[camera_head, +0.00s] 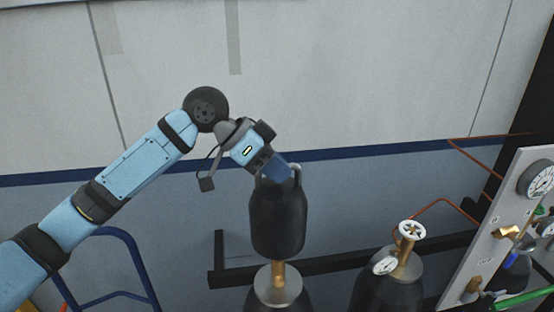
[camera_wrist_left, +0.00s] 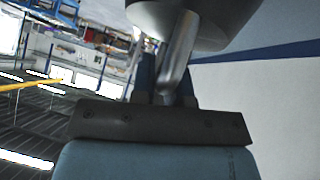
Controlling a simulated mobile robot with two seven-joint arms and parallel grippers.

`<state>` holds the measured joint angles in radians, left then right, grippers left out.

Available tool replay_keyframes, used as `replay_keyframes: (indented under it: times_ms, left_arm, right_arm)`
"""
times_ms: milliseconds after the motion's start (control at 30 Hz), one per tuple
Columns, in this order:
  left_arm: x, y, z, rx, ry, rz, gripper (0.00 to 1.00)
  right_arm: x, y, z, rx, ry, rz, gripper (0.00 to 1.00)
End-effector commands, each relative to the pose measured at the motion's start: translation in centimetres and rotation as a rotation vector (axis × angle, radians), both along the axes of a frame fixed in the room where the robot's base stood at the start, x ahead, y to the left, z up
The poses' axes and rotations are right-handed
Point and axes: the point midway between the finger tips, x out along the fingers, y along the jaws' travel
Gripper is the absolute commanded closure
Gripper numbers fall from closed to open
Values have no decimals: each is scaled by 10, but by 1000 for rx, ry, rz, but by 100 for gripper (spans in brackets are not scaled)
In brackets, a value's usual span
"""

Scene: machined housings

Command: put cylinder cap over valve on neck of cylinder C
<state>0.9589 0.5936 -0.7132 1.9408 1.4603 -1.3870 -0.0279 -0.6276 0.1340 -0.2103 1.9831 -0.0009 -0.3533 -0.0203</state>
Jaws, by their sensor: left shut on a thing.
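My left gripper (camera_head: 278,172) is shut on the dark cylinder cap (camera_head: 278,218) by its top and holds it upright. In the left wrist view my left gripper (camera_wrist_left: 168,75) reaches up to the dark cap (camera_wrist_left: 190,20). The cap hangs directly above the brass valve (camera_head: 278,274) on the neck of a dark cylinder (camera_head: 278,304) at the bottom middle. The cap's lower edge meets or overlaps the valve's top in the picture; I cannot tell whether they touch. No letter shows on this cylinder. My right gripper is not in view.
To the right stands another dark cylinder (camera_head: 386,292) with a brass valve, white handwheel (camera_head: 412,230) and gauge (camera_head: 385,265). A panel with gauges (camera_head: 505,225) and hoses is at the far right. A dark rail (camera_head: 340,262) runs behind the cylinders. Blue tubing (camera_head: 130,250) stands at left.

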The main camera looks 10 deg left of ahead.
Motion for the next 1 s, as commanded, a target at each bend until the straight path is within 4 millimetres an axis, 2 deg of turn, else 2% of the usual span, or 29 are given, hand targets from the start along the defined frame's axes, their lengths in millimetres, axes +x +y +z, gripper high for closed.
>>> replay_keyframes:
  times_ms: [100, 300, 1000]
  left_arm:
    - [0, 0, -10, -1, -2, 0, 100]
    - [0, 0, -18, -2, -3, 0, 100]
    - [0, 0, -17, -2, -3, 0, 100]
  right_arm:
    - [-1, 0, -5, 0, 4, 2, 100]
    - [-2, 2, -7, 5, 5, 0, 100]
    - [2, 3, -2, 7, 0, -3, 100]
